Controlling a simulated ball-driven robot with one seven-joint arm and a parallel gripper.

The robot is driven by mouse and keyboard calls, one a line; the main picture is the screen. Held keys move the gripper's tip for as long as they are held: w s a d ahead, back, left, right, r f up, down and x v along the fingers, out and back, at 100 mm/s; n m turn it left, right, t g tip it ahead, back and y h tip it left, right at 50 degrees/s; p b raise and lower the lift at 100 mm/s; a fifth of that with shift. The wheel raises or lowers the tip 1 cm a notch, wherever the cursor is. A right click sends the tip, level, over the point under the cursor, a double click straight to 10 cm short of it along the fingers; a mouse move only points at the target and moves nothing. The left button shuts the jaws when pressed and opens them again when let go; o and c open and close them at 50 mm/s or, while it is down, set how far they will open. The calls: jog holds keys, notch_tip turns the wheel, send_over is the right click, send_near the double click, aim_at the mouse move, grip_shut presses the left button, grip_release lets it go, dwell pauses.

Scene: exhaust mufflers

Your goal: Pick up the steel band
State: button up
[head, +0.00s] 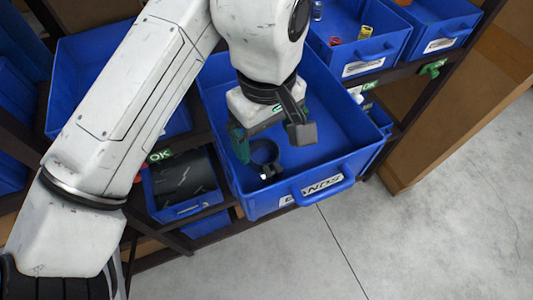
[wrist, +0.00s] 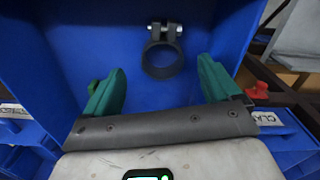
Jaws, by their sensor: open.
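The steel band is a dark grey ring clamp with bolted lugs. In the head view the band (head: 265,164) lies on the floor of a blue bin (head: 335,165) with a label that seems to read BANDS. My gripper (head: 270,136) is inside or just above this bin, over the band and partly hiding it. In the wrist view the band (wrist: 164,73) shows beyond the fingertips, roughly centred between them, lugs at the top. My gripper (wrist: 162,70) has green fingers spread wide, with nothing between them.
The bin walls stand around my gripper. A bin with a dark cylinder (head: 182,180) is at the left. Another blue bin (head: 390,22) with small coloured parts is at the upper right. Dark shelf rails run between bins. The grey floor (head: 440,230) at the lower right is clear.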

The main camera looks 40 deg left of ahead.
aim_at(266, 153)
notch_tip(266, 153, down, 5)
jog(key=shift+s+r+p, duration=0.1)
jog(key=shift+p, duration=0.55)
jog(key=shift+c, duration=0.2)
jog(key=c, duration=1.2)
